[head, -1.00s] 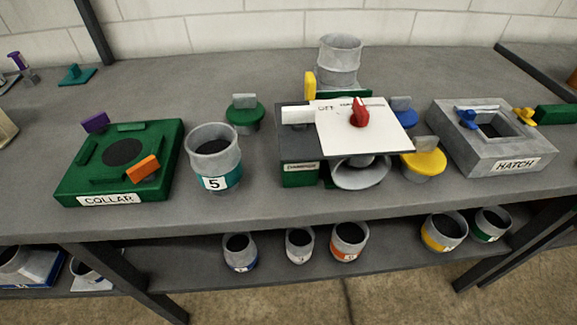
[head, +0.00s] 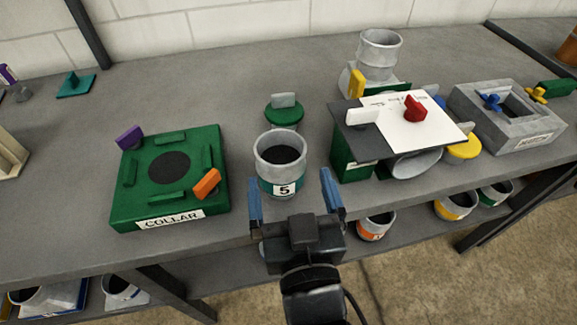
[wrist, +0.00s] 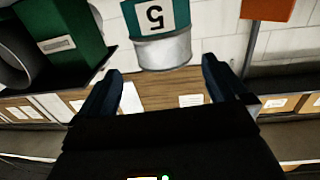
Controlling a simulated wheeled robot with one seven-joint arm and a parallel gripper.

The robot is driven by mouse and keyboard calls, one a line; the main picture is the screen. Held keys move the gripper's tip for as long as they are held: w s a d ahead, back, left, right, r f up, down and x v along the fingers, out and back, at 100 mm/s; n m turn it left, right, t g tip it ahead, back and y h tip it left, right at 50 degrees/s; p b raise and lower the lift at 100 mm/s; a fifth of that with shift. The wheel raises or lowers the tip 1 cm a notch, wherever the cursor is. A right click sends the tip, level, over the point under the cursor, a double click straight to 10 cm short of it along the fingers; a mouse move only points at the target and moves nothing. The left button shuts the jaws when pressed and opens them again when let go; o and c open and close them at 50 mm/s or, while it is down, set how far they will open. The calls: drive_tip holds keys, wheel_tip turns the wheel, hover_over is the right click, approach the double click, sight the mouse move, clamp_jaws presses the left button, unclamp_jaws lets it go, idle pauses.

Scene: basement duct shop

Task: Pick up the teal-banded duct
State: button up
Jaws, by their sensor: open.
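The teal-banded duct (head: 281,172) is a grey open-topped cylinder with a teal band and a label "5". It stands upright on the bench, between the green collar block and the damper stand. In the wrist view the duct (wrist: 160,45) appears upside down at the top centre. My gripper (head: 292,194) is open and empty, with its blue fingers spread in front of the duct at the bench's front edge. In the wrist view the gripper (wrist: 161,70) has the duct ahead of and between its fingertips, with no contact visible.
The green COLLAR block (head: 125,205) with purple and orange tabs is left of the duct. A green-capped piece (head: 284,113) stands close behind it. The damper stand (head: 352,160) with its overhanging white panel is close on the right. The grey hatch box (head: 505,130) is farther right.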

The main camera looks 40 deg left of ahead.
sight(286, 170)
drive_tip(key=x, duration=0.3)
drive_tip(key=shift+a+r+p, duration=0.1)
drive_tip(key=shift+a+p, duration=0.2)
drive_tip(key=shift+p, duration=0.05)
drive_tip(key=shift+f+p+x, duration=0.15)
drive_tip(key=shift+p+x, duration=0.05)
drive_tip(key=shift+x, duration=0.9)
drive_tip(key=shift+f+p+x, duration=0.15)
drive_tip(key=shift+p+x, duration=0.05)
drive_tip(key=shift+x, duration=0.9)
drive_tip(key=c, duration=1.3)
